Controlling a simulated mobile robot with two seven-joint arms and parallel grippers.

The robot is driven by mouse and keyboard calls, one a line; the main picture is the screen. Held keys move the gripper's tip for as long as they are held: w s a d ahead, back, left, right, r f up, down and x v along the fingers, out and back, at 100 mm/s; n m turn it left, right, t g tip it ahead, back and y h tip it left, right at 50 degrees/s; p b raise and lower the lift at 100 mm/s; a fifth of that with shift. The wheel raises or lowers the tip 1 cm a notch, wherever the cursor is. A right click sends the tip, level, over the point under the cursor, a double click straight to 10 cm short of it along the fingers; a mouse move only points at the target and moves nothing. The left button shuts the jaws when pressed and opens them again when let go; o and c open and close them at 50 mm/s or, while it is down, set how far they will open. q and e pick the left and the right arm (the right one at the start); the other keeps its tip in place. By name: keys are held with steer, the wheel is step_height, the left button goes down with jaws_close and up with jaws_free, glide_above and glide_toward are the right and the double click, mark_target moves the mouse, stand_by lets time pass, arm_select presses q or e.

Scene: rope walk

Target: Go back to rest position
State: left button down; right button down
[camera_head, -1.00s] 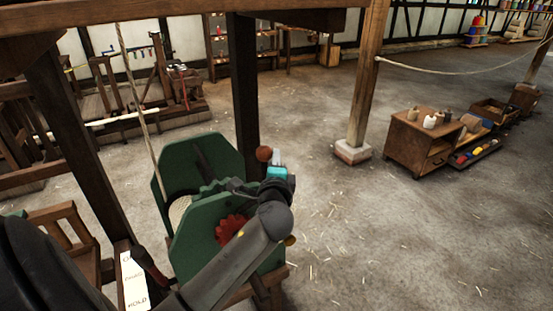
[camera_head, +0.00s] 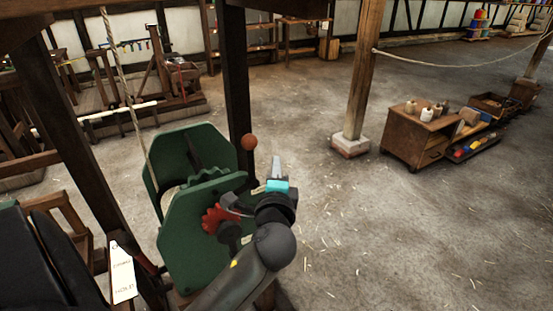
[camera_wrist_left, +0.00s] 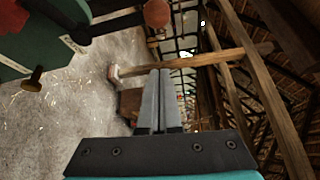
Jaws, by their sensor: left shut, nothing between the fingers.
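My left gripper (camera_head: 276,166) is in front of the right side of the green winch (camera_head: 188,250) in the head view. In the left wrist view its two grey fingers (camera_wrist_left: 159,100) lie together with nothing between them. The winch has green side plates, a red gear (camera_head: 213,218) and a lever with a round brown knob (camera_head: 249,142). The knob also shows at the top of the left wrist view (camera_wrist_left: 157,13), apart from the fingers. My left arm hides part of the winch's lower right. My right gripper is not in view.
A rope (camera_head: 125,85) runs up from the winch. Dark wooden posts (camera_head: 236,80) stand beside and behind it. A wooden cabinet (camera_head: 407,145) with small jars stands at right. The floor between is clear.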

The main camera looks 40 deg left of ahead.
arm_select(q)
steer(key=shift+s+d, duration=0.2)
steer(key=shift+s, duration=0.1)
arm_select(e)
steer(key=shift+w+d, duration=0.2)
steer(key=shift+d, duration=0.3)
